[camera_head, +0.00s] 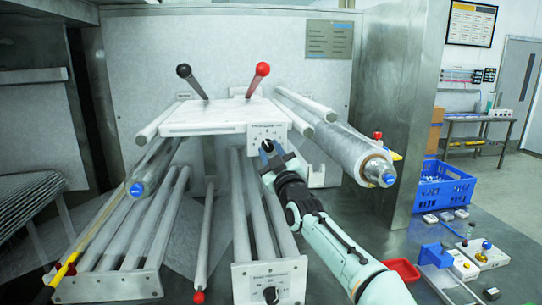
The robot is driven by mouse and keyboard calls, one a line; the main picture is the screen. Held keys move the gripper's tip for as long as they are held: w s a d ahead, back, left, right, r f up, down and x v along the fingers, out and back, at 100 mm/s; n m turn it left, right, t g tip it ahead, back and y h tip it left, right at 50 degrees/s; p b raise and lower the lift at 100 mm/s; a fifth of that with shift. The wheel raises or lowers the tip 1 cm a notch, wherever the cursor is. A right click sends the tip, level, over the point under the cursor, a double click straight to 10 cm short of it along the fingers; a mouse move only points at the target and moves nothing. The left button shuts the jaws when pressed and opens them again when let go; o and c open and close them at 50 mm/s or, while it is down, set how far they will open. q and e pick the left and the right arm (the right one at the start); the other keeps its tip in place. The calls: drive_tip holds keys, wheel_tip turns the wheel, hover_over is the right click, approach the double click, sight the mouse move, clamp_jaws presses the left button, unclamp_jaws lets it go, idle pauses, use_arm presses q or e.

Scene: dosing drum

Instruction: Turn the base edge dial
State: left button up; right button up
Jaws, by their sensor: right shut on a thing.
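A white panel (258,131) on the front of the machine's upper block carries a dark dial (267,145). My right gripper (271,153) is shut on this upper dial, and its fingers hide part of it. A second dark dial (270,294) sits on a lower white panel (245,278) at the bottom middle, with nothing touching it. The labels on both panels are too small to read surely, so I cannot tell which dial is the base edge dial. My left gripper is not in view.
Black (184,71) and red (262,69) knobbed levers rise above the block. A film-wrapped roller (345,148) lies just right of my right gripper. A blue crate (443,188), a red tray (404,269) and small devices stand at right.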

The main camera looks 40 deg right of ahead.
drive_tip(key=shift+n, duration=0.3)
drive_tip(key=o, duration=1)
drive_tip(key=shift+o, duration=0.2)
drive_tip(key=b+v, duration=0.5)
drive_tip(key=v, duration=0.8)
drive_tip(key=shift+s+b, duration=0.25)
drive_tip(key=shift+b, duration=0.05)
drive_tip(key=shift+r, duration=0.1)
